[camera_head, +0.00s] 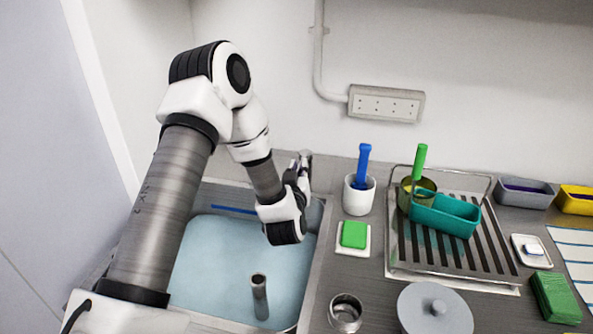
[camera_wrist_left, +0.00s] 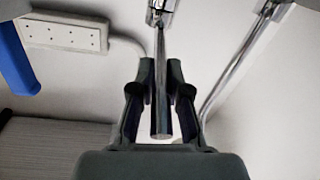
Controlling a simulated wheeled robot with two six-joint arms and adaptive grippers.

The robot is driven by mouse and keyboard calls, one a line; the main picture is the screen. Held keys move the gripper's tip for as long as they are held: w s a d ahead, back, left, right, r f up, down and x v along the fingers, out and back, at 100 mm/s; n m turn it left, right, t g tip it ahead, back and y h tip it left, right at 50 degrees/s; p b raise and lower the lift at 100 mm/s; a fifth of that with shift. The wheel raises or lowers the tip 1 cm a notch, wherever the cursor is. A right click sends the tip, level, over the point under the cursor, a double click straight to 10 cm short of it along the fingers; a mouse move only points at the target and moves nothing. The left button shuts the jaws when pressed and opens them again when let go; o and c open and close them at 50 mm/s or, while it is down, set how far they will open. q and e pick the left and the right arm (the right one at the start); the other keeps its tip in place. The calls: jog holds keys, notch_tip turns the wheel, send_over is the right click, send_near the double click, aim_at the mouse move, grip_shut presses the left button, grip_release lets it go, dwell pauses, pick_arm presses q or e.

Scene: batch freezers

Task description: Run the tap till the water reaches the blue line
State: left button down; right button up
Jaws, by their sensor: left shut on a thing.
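The sink (camera_head: 318,255) holds pale blue water (camera_head: 205,262). The blue line (camera_head: 233,210) shows on the sink's back wall, just above the water's far edge. A grey standpipe (camera_head: 260,297) rises out of the water near the front. The tap (camera_head: 305,158) stands behind the sink, partly hidden by my left gripper (camera_head: 301,178). In the left wrist view my left gripper (camera_wrist_left: 160,95) is shut on the chrome tap lever (camera_wrist_left: 161,115), which lies between its fingers. I cannot see whether water is flowing. My right gripper is out of view.
A white pot (camera_head: 358,199) with a blue-handled tool, a green sponge (camera_head: 354,235) and a metal cup (camera_head: 345,313) stand right of the sink. Further right, a teal tub (camera_head: 444,214) sits on the drainer (camera_head: 420,262). A grey lid (camera_head: 437,312) lies in front.

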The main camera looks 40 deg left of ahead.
pick_arm(q)
jog(key=d+n+g+y+b, duration=0.1)
jog(key=w+d+n+g+y, duration=0.1)
jog(key=y, duration=0.1)
jog(key=w+d+n+g+y+b, duration=0.1)
jog(key=g, duration=0.1)
jog(key=shift+w+n+b, duration=0.25)
jog(key=shift+n+b, duration=0.1)
jog(key=shift+n, duration=0.05)
jog(key=c, duration=1.1)
grip_release()
jog(key=shift+a, duration=0.15)
jog(key=shift+c, duration=0.2)
notch_tip(320, 180, up, 10)
jog(key=shift+c, duration=0.3)
